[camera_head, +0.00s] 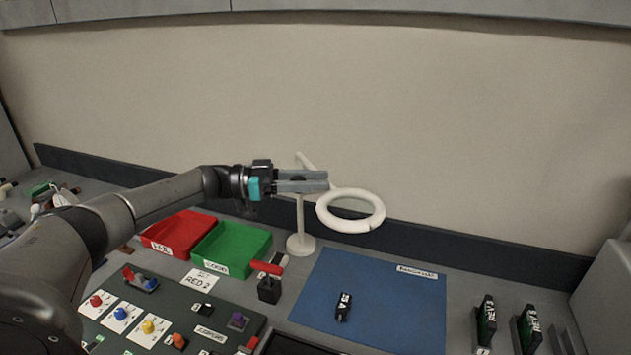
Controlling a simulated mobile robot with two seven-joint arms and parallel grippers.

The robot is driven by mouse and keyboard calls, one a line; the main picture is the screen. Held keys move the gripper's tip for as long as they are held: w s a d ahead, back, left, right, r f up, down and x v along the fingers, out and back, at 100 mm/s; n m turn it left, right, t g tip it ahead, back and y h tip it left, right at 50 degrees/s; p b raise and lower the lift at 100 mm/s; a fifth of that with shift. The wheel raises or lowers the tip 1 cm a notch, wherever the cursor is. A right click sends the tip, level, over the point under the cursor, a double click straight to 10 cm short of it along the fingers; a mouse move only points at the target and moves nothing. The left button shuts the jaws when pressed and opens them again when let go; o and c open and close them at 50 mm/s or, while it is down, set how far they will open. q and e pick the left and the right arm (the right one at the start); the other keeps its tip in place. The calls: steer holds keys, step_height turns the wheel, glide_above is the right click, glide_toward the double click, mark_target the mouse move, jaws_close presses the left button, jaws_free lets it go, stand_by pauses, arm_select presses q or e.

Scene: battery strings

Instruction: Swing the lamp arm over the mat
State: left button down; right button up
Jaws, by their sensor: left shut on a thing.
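The white lamp has a round base and post (301,243) on the bench, left of the blue mat (410,310). Its white arm (305,161) shows above and past my gripper and leads to a white ring head (350,226). In the picture the ring is right of the post, above the mat's back edge; its exact height and depth over the mat are hard to judge. My left gripper (312,181) reaches in from the left and is shut on the lamp arm, hiding the middle of it. My right gripper is not in view.
A black labelled piece (343,306) lies on the mat. Red (180,232) and green (232,248) trays stand left of the lamp. A red-handled black block (268,288) stands near the mat's left edge. Black pieces (486,322) stand at right. The wall is behind.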

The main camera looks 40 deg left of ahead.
arm_select(q)
steer(key=c, duration=0.5)
jaws_free()
steer(key=b+v, duration=0.3)
steer(key=v, duration=1.2)
steer(key=shift+a+b, duration=0.1)
steer(key=shift+b, duration=0.2)
